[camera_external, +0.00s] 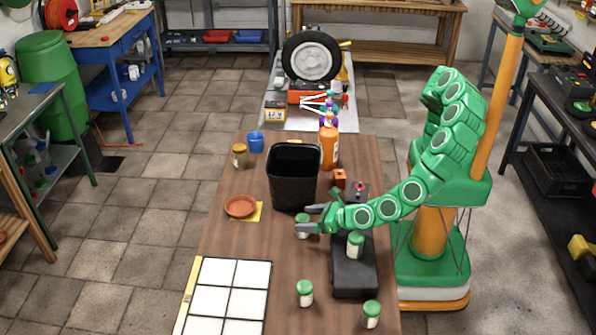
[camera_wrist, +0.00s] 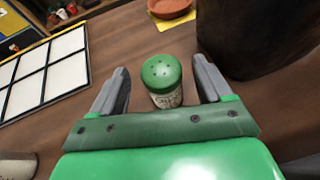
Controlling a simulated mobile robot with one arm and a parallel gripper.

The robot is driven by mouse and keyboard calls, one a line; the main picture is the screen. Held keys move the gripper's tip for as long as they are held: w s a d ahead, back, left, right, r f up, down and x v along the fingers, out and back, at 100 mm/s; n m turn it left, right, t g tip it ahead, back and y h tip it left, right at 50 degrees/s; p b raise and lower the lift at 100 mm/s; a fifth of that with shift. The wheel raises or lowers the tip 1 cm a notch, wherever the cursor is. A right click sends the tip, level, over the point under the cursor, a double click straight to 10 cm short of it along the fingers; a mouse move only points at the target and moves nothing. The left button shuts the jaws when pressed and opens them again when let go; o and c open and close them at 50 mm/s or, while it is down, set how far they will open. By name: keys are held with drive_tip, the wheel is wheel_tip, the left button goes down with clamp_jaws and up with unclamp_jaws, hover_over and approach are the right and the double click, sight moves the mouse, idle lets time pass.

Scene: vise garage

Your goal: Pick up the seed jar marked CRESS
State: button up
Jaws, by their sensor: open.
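A seed jar with a green perforated lid (camera_wrist: 162,73) stands upright between the two fingers of my gripper (camera_wrist: 161,70) in the wrist view. Its pale label shows dark lettering that I cannot read for certain. My gripper is open, with a gap on each side of the jar. In the external view my gripper (camera_external: 306,218) is low over the wooden table, around this jar (camera_external: 302,227). Other green-lidded jars stand on the black box (camera_external: 355,245), at the table's front (camera_external: 305,293) and near its front right corner (camera_external: 371,314). Their labels are too small to read.
A black bin (camera_external: 294,177) stands close behind my gripper. A terracotta saucer (camera_external: 240,206) on a yellow note lies to the left. A white gridded panel (camera_external: 228,295) covers the front left. An orange bottle (camera_external: 329,148) and a blue cup (camera_external: 256,142) stand farther back.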

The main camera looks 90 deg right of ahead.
drive_tip(key=shift+w+d+f, duration=0.15)
drive_tip(key=shift+w, duration=0.2)
drive_tip(key=shift+c, duration=0.3)
drive_tip(key=c, duration=1.1)
